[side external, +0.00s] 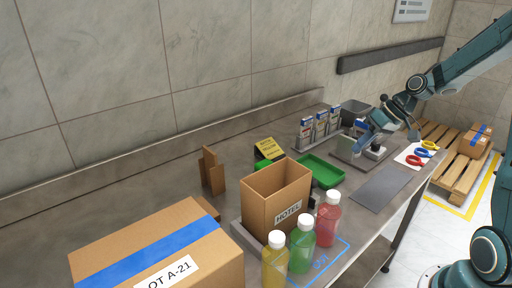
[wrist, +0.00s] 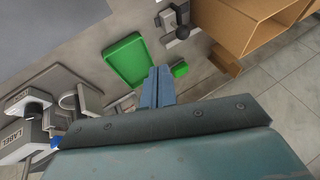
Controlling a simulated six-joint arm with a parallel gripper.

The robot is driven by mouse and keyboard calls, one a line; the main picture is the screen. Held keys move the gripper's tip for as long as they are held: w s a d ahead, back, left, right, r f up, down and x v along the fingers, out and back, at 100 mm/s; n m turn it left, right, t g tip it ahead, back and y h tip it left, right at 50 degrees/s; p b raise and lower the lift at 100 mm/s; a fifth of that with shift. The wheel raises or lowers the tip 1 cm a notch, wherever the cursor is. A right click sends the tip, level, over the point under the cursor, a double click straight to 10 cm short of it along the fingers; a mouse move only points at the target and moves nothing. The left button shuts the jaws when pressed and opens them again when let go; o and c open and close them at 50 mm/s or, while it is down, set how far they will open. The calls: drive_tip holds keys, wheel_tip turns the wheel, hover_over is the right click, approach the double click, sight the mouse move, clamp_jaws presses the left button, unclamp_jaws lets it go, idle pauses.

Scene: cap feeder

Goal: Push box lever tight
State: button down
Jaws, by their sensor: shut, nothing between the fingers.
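The open cardboard box (side external: 272,205), marked HOTEL, stands upright on a grey base in the middle of the bench. It also shows at the upper right of the wrist view (wrist: 238,28). Next to it in the wrist view is a small grey fixture with a black-knobbed lever (wrist: 182,31). In the side view only a dark bit of it (side external: 313,201) shows beside the box; how far the lever is turned I cannot tell. My gripper (wrist: 156,70) is shut and empty. In the side view my gripper (side external: 357,150) is at the far end of the bench, apart from the lever.
A green tray (side external: 321,171) lies between my gripper and the box. Yellow, green and red bottles (side external: 302,243) stand in front of the box. Small cartons (side external: 320,125) stand in a rack at the back. A taped carton (side external: 160,250) fills the near end. A grey mat (side external: 382,186) is bare.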

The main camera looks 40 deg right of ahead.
drive_tip(key=shift+d+f, duration=0.2)
drive_tip(key=shift+d, duration=0.1)
drive_tip(key=shift+w, duration=0.1)
approach(312, 200)
drive_tip(key=w+d+f, duration=0.2)
drive_tip(key=w+d, duration=0.2)
drive_tip(key=shift+w+a, duration=0.45)
drive_tip(key=shift+a, duration=0.4)
drive_tip(key=shift+a, duration=2.7)
drive_tip(key=shift+d, duration=0.2)
